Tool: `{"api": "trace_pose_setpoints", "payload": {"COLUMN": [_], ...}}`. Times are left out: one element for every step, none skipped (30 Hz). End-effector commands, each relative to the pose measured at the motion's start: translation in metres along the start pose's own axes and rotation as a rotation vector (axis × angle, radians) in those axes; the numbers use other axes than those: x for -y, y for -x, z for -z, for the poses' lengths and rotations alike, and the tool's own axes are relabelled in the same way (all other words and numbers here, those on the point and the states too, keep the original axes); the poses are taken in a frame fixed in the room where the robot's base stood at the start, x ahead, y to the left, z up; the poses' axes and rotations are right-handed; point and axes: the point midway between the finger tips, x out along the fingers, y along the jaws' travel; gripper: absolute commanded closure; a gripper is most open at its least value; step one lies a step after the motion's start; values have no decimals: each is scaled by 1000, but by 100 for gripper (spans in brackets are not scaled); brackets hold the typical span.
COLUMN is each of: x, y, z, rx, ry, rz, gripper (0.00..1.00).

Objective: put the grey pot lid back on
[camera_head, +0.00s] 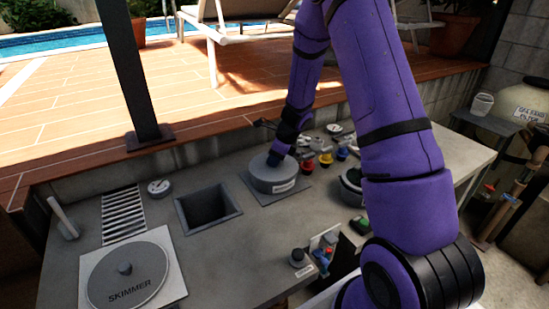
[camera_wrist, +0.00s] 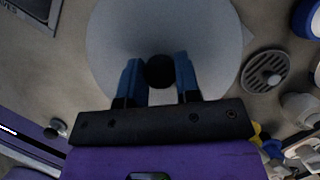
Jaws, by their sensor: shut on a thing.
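The grey pot lid (camera_wrist: 215,45) is a wide, light grey disc with a dark knob (camera_wrist: 159,70) at its middle in the wrist view. My gripper (camera_wrist: 159,82) has its two blue fingers on either side of the knob and is shut on it. In the head view my gripper (camera_head: 275,159) reaches down onto a round grey pot-like body (camera_head: 275,180) with a label on its side, on a square plate. I cannot tell there whether the lid rests on the body or is held just above it.
A square opening (camera_head: 208,207), a slotted grate (camera_head: 123,214) and a SKIMMER cover (camera_head: 125,275) lie to the left on the counter. Red, yellow and blue handles (camera_head: 326,160) stand close right. A dark post (camera_head: 130,80) rises behind. A round drain grate (camera_wrist: 268,76) is beside the lid.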

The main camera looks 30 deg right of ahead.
Motion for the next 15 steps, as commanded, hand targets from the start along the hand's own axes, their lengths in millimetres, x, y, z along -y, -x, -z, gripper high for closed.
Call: {"api": "trace_pose_setpoints", "payload": {"x": [0,0,0,0,0,0,0,0,0,0,0,0,0,0,0], "y": [0,-1,-1,-1,-1,-1,-1,-1,-1,-1,-1,-1,-1,-1,-1], "z": [0,0,0,0,1,0,0,0,0,0,0,0,0,0,0], "rx": [0,0,0,0,0,0,0,0,0,0,0,0,0,0,0], "ry": [0,0,0,0,0,0,0,0,0,0,0,0,0,0,0], "rz": [0,0,0,0,0,0,0,0,0,0,0,0,0,0,0], "gripper": [100,100,100,100,100,100,100,100,100,100,100,60,53,47,40]}}
